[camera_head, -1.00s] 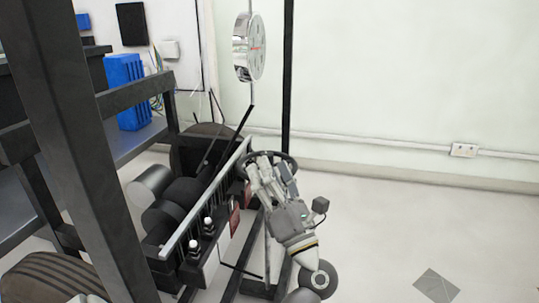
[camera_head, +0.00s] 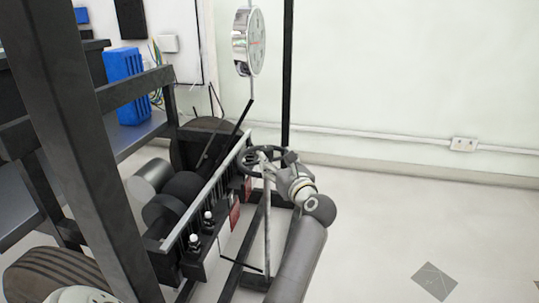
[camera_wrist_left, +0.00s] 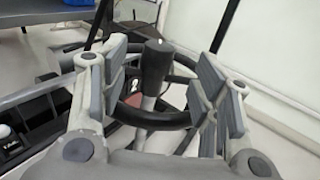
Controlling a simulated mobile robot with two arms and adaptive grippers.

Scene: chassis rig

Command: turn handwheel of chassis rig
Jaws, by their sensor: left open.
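The black handwheel (camera_head: 241,163) sits level on a thin post beside the chassis rig (camera_head: 207,196), right of its rail. My left gripper (camera_head: 277,157) is at the right side of the wheel, with its arm reaching up from the bottom. In the left wrist view the wheel's rim (camera_wrist_left: 150,123) crosses between the fingers. An upright dark knob (camera_wrist_left: 154,66) stands between my open left gripper's fingers (camera_wrist_left: 160,72), with visible gaps on both sides. My arm and fingers hide part of the wheel's right side. My right gripper is not in view.
A round gauge (camera_head: 249,42) on a thin rod stands behind the wheel. A dark upright post (camera_head: 85,140) of the frame and tyres are at left. A blue crate (camera_head: 124,88) sits on a shelf. The floor at right is free, up to the wall.

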